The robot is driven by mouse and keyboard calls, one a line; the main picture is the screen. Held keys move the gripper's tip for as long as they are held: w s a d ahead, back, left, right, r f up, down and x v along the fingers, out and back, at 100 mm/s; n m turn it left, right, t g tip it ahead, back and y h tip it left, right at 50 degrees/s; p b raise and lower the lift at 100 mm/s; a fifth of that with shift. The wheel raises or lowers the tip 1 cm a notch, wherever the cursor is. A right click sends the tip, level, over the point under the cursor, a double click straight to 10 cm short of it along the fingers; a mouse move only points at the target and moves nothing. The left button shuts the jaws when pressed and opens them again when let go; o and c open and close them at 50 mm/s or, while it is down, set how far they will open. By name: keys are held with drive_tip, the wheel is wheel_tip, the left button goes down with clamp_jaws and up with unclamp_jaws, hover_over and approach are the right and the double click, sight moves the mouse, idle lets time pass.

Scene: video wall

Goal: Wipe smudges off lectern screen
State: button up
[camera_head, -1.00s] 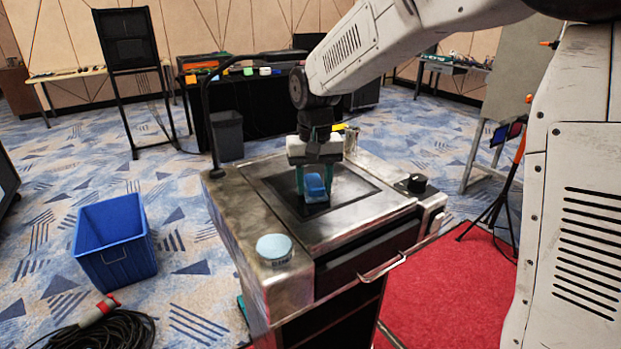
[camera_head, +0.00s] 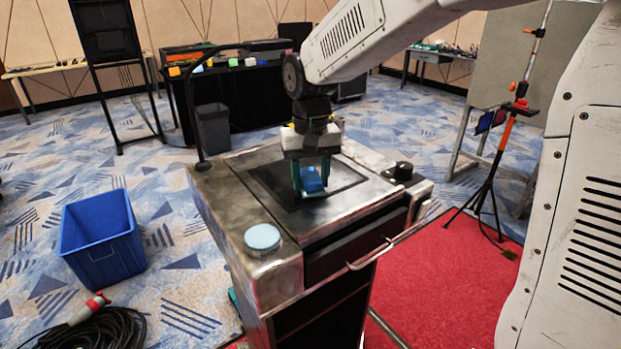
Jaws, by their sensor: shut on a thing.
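The lectern (camera_head: 225,195) stands in the middle of the view with a worn metal top. Its dark screen (camera_head: 345,176) is set flat into that top. My gripper (camera_head: 311,180) points down over the screen, shut on a blue block-like wiping pad (camera_head: 312,181). The pad is at or just above the screen surface; I cannot tell whether it touches. The gripper hides part of the screen's far side. Smudges on the screen are too small to make out.
A round light-blue item (camera_head: 262,238) sits on the lectern's near-left corner, and a black knob (camera_head: 403,168) at its right. A gooseneck stem (camera_head: 192,110) rises at the left edge. A blue bin (camera_head: 100,240) and coiled cable (camera_head: 105,325) lie left. A tripod (camera_head: 492,175) stands right.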

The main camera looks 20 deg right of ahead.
drive_tip(key=shift+r, duration=2.55)
drive_tip(key=shift+r, duration=0.1)
drive_tip(key=shift+r, duration=1.35)
